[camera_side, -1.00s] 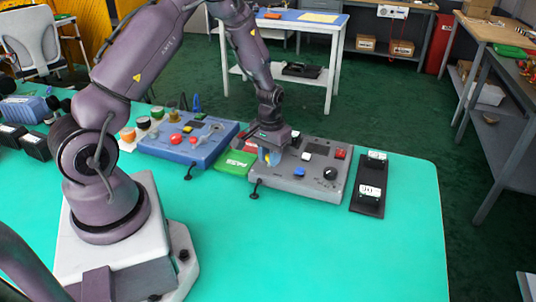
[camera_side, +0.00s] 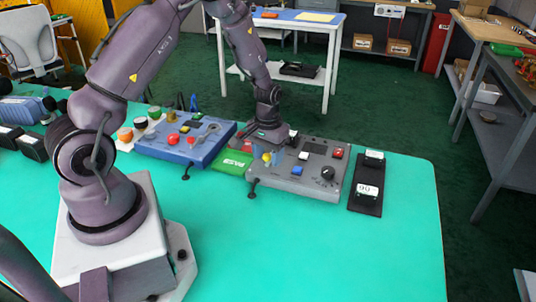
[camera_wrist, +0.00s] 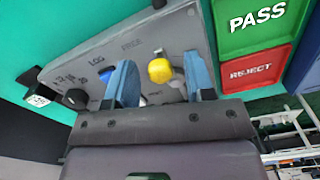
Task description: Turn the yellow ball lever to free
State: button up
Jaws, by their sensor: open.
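The yellow ball lever (camera_wrist: 160,70) stands on a grey control panel (camera_wrist: 185,28). The printed words FREE and what looks like LOG lie on the panel beyond the left finger. In the side view the yellow ball (camera_side: 266,157) shows beside my gripper (camera_side: 274,154) at the panel's left part. The lever's shaft is mostly hidden.
A blue button (camera_side: 297,171), a white button (camera_side: 304,155), a red button (camera_side: 338,154) and a black knob (camera_side: 327,172) are on the panel. A green PASS tray (camera_side: 233,160) and a blue panel (camera_side: 160,145) lie to the left. A black holder (camera_side: 367,200) lies right.

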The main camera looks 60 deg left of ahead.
aim_at(267, 154)
notch_tip(267, 154, up, 13)
dwell(0.3)
jog(key=shift+f, duration=0.15)
jog(key=s+d+r+m+t, duration=0.5)
jog(key=s+d+r+m, duration=0.1)
jog(key=s+d+r, duration=0.9)
jog(key=shift+s+d+r+t, duration=0.2)
jog(key=shift+s+r+t, duration=0.1)
jog(key=shift+s+r, duration=0.4)
